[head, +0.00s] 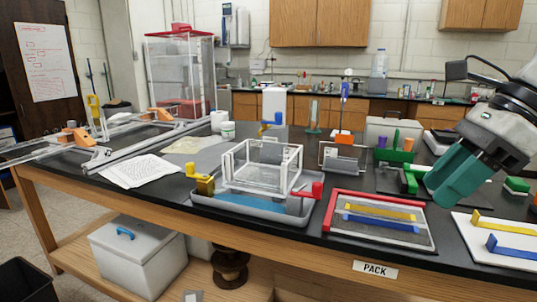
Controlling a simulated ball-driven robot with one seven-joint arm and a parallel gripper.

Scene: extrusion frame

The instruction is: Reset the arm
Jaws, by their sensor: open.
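My gripper (440,191) hangs at the right of the head view, with teal fingers pointing down and to the left. It is open, and I see nothing held in it. It is over the right part of the black bench top (318,237), near the green block fixture in the picture. The gap between the fingers is partly hidden by the angle. My grey and black arm comes in from the right edge.
A clear-framed box (262,185) stands in a grey tray (240,215) at the centre. A red-edged tray (385,244) holds yellow and blue bars. A white board (478,262) lies at right. The green fixture (393,157) stands near my gripper. Metal rails (110,155) lie at left.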

